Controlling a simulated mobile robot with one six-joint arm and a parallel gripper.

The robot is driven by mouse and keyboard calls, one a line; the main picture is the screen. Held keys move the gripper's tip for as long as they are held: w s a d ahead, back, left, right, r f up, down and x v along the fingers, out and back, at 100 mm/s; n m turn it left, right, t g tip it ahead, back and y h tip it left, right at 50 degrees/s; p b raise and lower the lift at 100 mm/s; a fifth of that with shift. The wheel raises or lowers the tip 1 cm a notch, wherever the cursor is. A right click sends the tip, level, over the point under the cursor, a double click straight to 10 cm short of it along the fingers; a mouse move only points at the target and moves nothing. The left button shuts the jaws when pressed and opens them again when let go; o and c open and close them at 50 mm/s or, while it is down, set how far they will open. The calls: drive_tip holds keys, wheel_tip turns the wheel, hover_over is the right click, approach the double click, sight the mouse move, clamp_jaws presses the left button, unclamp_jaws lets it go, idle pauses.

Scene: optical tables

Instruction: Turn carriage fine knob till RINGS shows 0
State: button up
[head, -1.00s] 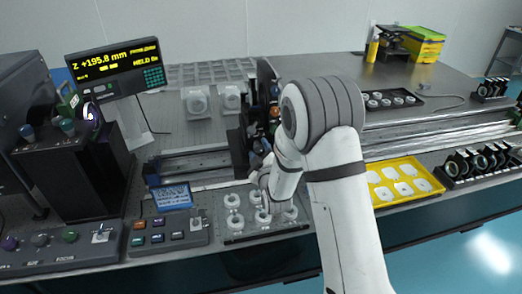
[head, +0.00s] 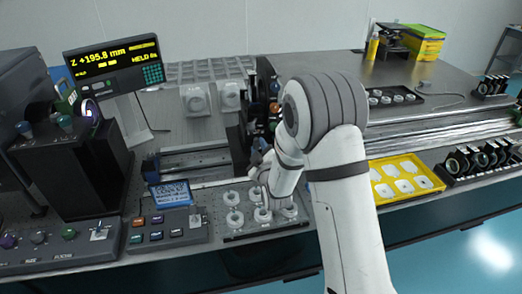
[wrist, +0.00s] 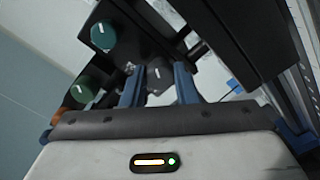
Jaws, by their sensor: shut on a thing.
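In the wrist view, my gripper (wrist: 158,82) has its two blue fingers closed on either side of a dark grey knob (wrist: 156,73) with a white mark. The carriage (head: 240,145) stands on the rail in the head view, with several knobs on its side. My arm hides most of the gripper and the held knob there. The black readout (head: 113,62) shows Z +195.8 mm in yellow. A small blue-lit screen (head: 171,193) stands behind the button box; its text is too small to read, so I cannot tell a RINGS value.
Two green knobs (wrist: 103,35) (wrist: 83,90) and an orange knob (wrist: 58,118) sit close to the left finger. A tray of white ring parts (head: 262,222) lies below my arm. A yellow tray (head: 408,198) lies to the right.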

drive_tip(key=m+b, duration=0.1)
drive_tip(key=b, duration=0.3)
drive_tip(key=shift+f+m, duration=0.3)
drive_tip(key=shift+m, duration=0.1)
drive_tip(key=shift+r+m+b, duration=0.1)
drive_tip(key=shift+m+b, duration=0.3)
drive_tip(key=shift+b, duration=0.4)
drive_tip(key=shift+r, duration=0.2)
drive_tip(key=o, duration=1)
drive_tip(key=shift+s, duration=0.1)
drive_tip(key=b+v, duration=0.1)
drive_tip(key=v, duration=0.6)
drive_tip(key=shift+s, duration=0.3)
